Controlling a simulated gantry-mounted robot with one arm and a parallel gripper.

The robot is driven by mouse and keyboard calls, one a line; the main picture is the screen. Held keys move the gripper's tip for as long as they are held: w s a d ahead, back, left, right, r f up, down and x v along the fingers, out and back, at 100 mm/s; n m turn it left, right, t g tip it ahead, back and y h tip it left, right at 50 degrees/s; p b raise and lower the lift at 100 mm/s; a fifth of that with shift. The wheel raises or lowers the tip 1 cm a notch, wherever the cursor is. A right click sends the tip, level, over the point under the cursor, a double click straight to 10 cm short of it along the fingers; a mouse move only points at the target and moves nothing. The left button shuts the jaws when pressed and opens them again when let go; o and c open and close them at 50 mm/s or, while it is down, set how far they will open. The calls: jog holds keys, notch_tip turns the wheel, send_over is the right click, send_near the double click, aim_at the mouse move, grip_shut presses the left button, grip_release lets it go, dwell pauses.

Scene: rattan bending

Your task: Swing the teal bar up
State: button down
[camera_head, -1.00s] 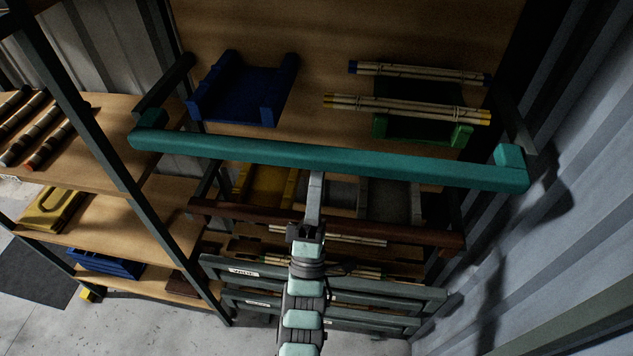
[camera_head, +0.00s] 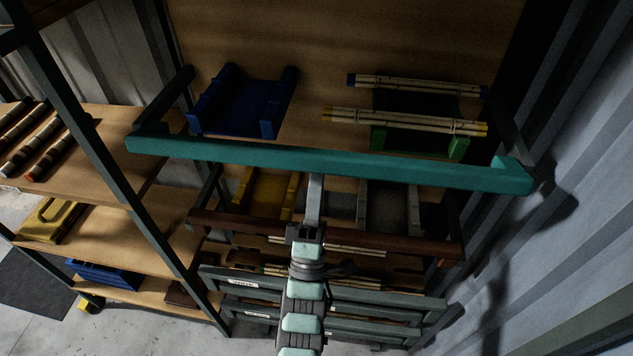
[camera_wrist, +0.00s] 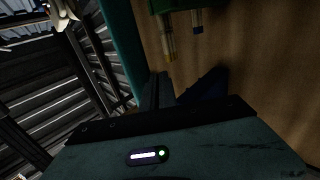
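The teal bar (camera_head: 330,160) runs across the head view, nearly level, its left end slightly higher than its right. Its ends turn back toward side arms at the shelf. In the wrist view, a teal length of the bar (camera_wrist: 122,40) shows at upper left. My gripper (camera_head: 315,182) comes up from below, and its tip meets the bar's lower edge near the middle. The bar hides the very end, so I cannot tell whether the fingers are closed around it or only touching it.
Behind the bar, a blue tray (camera_head: 240,102) and a green tray (camera_head: 458,148) with rattan bundles (camera_head: 405,120) sit on a wooden surface. A brown bar (camera_head: 400,240) lies below. A shelf post (camera_head: 100,170) stands left, a corrugated wall (camera_head: 590,130) right.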

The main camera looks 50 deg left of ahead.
aim_at(315, 174)
jog(key=shift+s+d+r, duration=0.1)
jog(key=shift+s+r, duration=0.05)
jog(key=shift+r, duration=0.85)
jog(key=shift+s+d+r+p, duration=0.1)
jog(key=shift+r+p, duration=0.15)
jog(key=shift+r, duration=0.15)
jog(key=shift+s+d+r+p, duration=0.1)
jog(key=shift+r+p, duration=0.1)
jog(key=shift+r, duration=1.15)
jog(key=shift+w+a+r, duration=0.1)
